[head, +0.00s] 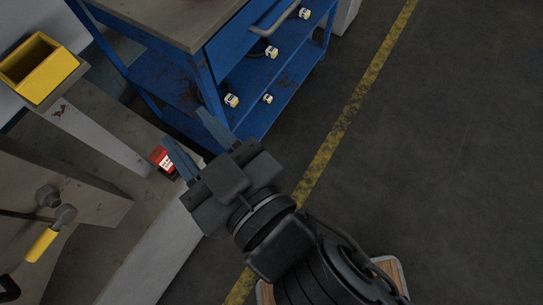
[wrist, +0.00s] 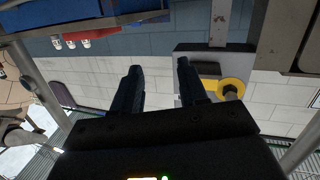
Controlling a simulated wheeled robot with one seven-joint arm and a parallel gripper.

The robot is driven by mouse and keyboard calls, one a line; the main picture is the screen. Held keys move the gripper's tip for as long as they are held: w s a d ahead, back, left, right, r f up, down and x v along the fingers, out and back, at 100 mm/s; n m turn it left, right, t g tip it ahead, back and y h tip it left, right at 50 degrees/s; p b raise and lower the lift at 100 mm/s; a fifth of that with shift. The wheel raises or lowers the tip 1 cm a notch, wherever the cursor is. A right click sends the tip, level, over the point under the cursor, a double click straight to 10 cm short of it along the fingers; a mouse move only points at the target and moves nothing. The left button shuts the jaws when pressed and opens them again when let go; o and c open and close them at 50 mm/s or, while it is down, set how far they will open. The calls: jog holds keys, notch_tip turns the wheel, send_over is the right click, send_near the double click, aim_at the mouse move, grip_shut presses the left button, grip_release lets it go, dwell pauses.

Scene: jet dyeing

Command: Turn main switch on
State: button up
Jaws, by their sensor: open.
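In the wrist view a yellow round plate with a dark knob (wrist: 231,89), which looks like the main switch, sits on a pale wall panel right of my gripper (wrist: 157,78). Its handle position is too small to read. My gripper's two fingers are apart with nothing between them, and the knob lies outside them, past the right finger. In the head view my gripper (head: 188,134) points up and left. I cannot make out the switch in that view.
A blue cart (head: 273,95) with several small white-labelled items stands beyond my gripper. A red-and-white box (head: 163,160) lies beside the left finger in the picture. A yellow bin (head: 39,68) is at upper left. The floor (head: 440,160) at right is clear.

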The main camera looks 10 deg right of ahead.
jog(key=s+d+f+m+h+b, duration=0.1)
jog(key=d+f+b, duration=0.3)
jog(key=d+f, duration=0.5)
jog(key=shift+s, duration=0.4)
jog(key=shift+f, duration=0.1)
